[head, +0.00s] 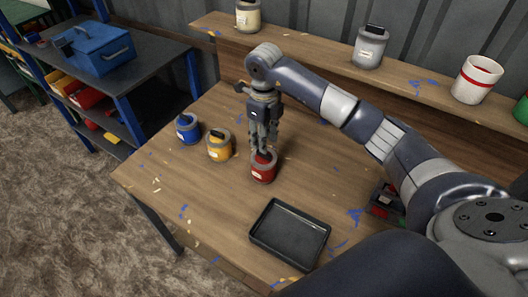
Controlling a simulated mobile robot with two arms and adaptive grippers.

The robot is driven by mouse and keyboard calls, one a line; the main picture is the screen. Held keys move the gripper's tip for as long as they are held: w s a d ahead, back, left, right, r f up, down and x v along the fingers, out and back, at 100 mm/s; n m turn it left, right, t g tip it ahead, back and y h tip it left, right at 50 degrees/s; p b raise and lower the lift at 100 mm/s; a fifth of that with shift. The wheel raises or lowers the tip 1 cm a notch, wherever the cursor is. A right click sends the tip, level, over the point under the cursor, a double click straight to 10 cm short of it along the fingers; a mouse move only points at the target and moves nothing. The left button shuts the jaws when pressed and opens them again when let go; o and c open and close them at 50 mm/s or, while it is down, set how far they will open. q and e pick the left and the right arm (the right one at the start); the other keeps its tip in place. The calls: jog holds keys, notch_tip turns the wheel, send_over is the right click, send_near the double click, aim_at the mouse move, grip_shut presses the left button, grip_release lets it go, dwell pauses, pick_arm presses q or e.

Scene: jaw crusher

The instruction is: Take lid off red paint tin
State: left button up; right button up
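The red paint tin (263,175) stands upright on the wooden table (190,218), right of the yellow tin. My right gripper (263,152) points straight down over it, with its fingertips at the tin's top. The fingers hide most of the lid, so I cannot tell whether they are closed on it. A dark part of the tin's top shows around the fingertips. My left gripper is not in view.
A yellow tin (219,149) and a blue tin (188,132) stand left of the red tin. A black tray (290,238) lies in front. A dark and red object (384,203) sits under my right arm. The back shelf (310,48) holds more containers.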

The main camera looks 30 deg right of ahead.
aim_at(260, 160)
jog(key=f+p, duration=0.1)
jog(key=f, duration=0.1)
jog(key=f+p, duration=0.1)
jog(key=f, duration=0.2)
jog(key=shift+w, duration=0.2)
jog(key=shift+f+p, duration=0.3)
jog(key=shift+f, duration=0.15)
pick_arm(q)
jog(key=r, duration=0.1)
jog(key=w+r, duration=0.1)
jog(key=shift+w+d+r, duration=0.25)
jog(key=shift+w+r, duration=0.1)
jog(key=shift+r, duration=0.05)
pick_arm(e)
grip_shut()
